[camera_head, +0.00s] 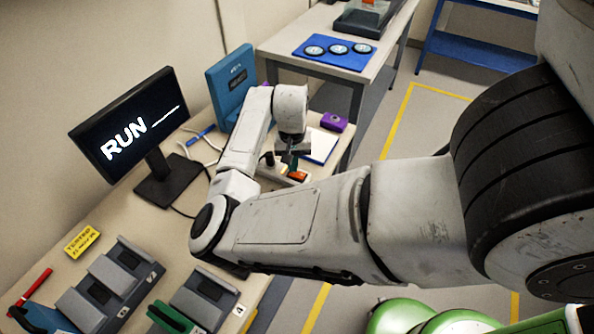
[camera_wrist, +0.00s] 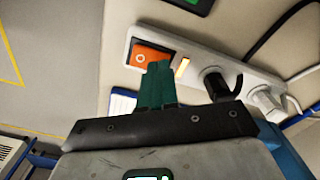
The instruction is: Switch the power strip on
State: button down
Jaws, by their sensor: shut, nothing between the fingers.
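The white power strip (camera_wrist: 205,62) lies on the table and shows in part behind my arm in the head view (camera_head: 268,170). Its orange rocker switch (camera_wrist: 148,56) bears a pale ring mark; the switch also shows in the head view (camera_head: 298,176). A small bright amber-edged strip (camera_wrist: 182,67) sits beside the switch. My gripper (camera_wrist: 158,68) is shut and empty. Its green fingertips overlap the lower right edge of the switch in the wrist view; I cannot tell whether they touch it. In the head view the gripper (camera_head: 289,158) is above the strip.
Black and white plugs (camera_wrist: 218,82) with cables fill the strip's other end. A monitor (camera_head: 125,122) reading RUN, a blue box (camera_head: 231,85) and a purple block (camera_head: 334,122) stand nearby. Several grey devices (camera_head: 110,275) lie at the near left. The floor on the right is partly clear.

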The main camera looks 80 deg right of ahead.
jog(key=shift+r+p, duration=2.6)
jog(key=shift+r, duration=0.3)
